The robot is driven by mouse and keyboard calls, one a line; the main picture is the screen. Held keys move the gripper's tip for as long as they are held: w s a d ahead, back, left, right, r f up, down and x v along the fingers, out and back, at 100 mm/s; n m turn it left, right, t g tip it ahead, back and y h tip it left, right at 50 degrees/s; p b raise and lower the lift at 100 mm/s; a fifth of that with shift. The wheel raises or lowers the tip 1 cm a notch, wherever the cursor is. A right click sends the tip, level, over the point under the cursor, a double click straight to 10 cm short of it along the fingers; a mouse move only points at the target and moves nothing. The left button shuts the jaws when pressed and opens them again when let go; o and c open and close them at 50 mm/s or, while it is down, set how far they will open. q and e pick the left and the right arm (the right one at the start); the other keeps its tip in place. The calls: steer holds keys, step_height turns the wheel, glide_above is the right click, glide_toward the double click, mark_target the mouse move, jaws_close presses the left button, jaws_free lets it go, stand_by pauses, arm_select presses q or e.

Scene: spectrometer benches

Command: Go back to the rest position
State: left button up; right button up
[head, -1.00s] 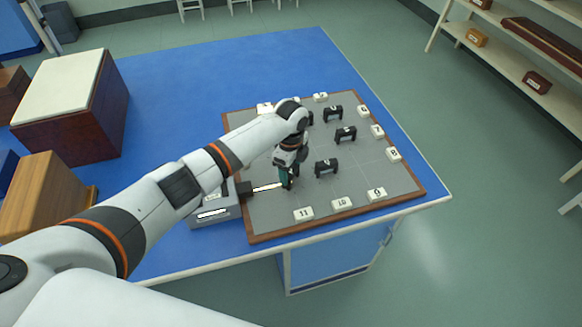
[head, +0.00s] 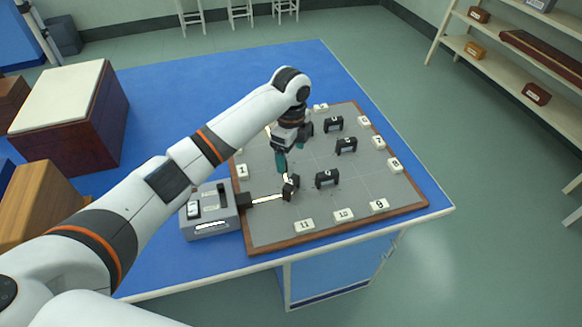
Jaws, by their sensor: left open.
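My left arm reaches in from the left over the blue table (head: 300,60). My left gripper (head: 284,170) points down above the grey board (head: 275,225), with teal fingers. It is open, and it is apart from a small black holder (head: 291,187) just below and to its right. That holder stands at the end of a bright bar coming out of a grey instrument box (head: 209,222). My right gripper is not in the picture.
Several black holders, one of them a near one (head: 327,179), stand on the board. White numbered blocks, such as 11 (head: 305,225), line its edge. A white-topped brown box (head: 70,115) and a wooden box (head: 45,195) stand at left. Shelves (head: 505,65) are at far right.

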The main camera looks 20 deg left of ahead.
arm_select(q)
steer(key=shift+r, duration=0.8)
